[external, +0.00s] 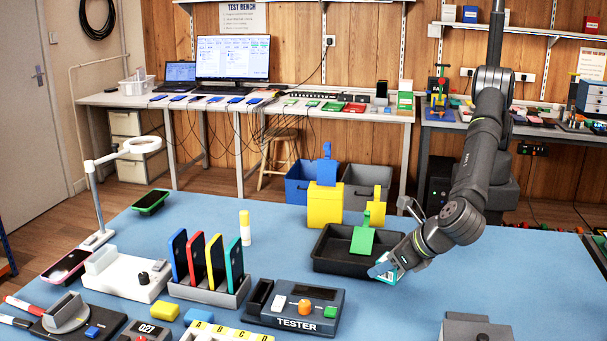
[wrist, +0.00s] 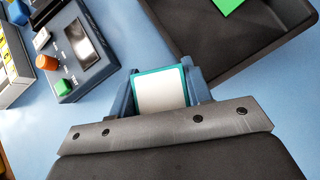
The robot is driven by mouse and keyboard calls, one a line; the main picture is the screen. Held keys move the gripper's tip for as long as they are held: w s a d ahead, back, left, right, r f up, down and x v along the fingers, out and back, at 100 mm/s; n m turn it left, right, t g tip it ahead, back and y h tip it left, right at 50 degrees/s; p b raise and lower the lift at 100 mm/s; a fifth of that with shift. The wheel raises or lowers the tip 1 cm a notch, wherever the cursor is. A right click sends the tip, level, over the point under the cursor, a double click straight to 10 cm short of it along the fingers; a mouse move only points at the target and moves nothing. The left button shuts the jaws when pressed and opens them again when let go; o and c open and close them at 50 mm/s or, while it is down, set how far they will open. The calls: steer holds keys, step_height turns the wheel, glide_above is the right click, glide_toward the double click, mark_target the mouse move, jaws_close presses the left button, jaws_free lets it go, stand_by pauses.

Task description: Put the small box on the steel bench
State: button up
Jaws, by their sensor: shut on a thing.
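My gripper (external: 384,270) is low over the blue table, just off the near right corner of a black tray. It is shut on a small box (wrist: 160,88) with a white face and teal edges, which also shows at the fingertips in the external view (external: 393,274). The dark blue fingers sit on both sides of it in the wrist view. I cannot tell whether the box touches the table. No bench is clearly steel; a grey metal-looking block (external: 475,329) is cut off at the bottom edge, and pale benches (external: 300,110) stand along the back wall.
The black tray (external: 330,266) holds a green scoop-like piece (external: 362,241). A tester (external: 300,307) stands left of my gripper, with a rack of upright phones (external: 210,290) beyond it. The blue table (external: 520,275) is clear to the right.

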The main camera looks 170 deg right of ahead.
steer(key=s+d+r, duration=0.6)
steer(key=s, duration=0.2)
steer(key=w+a+r+n+t, duration=0.2)
steer(key=a+n+t, duration=0.25)
steer(key=a, duration=0.55)
steer(key=w+a+r+n+t, duration=0.1)
steer(key=w+a+n+t, duration=0.25)
steer(key=a+n, duration=0.45)
steer(key=s+a+n+t+y, duration=0.2)
steer(key=s+a+n+y, duration=0.1)
steer(key=a, duration=0.7)
steer(key=s+a+n+t+y, duration=0.2)
steer(key=s+a+n+y, duration=0.15)
steer(key=a, duration=0.55)
step_height(320, 180, up, 11)
steer(key=w, duration=0.1)
steer(key=s+a+n+y, duration=0.15)
steer(key=s+a, duration=0.25)
steer(key=a, duration=1.7)
steer(key=s+a+n, duration=0.2)
steer(key=s+a, duration=0.1)
steer(key=a, duration=1.7)
steer(key=shift+s+f, duration=0.1)
steer(key=shift+f, duration=11.85)
